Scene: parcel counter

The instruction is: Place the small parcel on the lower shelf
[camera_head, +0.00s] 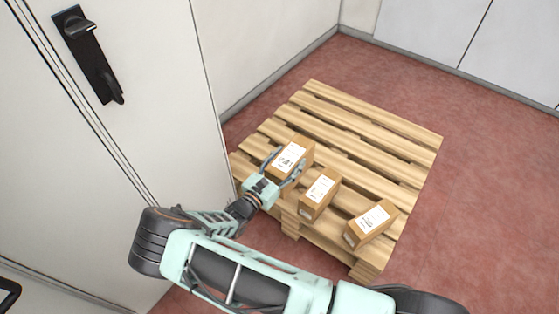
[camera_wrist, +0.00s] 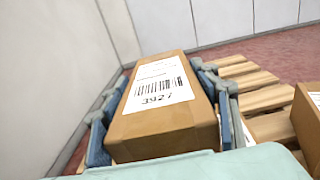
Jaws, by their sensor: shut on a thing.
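My gripper (camera_head: 283,167) is shut on a brown cardboard parcel (camera_head: 296,151) at the left part of the wooden pallet, one finger on each side. In the wrist view the held parcel (camera_wrist: 165,122) fills the middle, between the blue-grey fingers (camera_wrist: 160,108). Its top has a white label with a barcode and a number that looks like 3927. I cannot tell whether it still touches the pallet. A middle parcel (camera_head: 319,194) and a right parcel (camera_head: 370,224) stand on the pallet, apart from my gripper. No shelf is in view.
The slatted pallet (camera_head: 375,140) lies on a reddish floor (camera_head: 480,190); its far part is bare. A tall white door or panel with a black handle (camera_head: 88,55) stands close at the left. Pale walls (camera_head: 270,45) meet behind the pallet. Floor to the right is clear.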

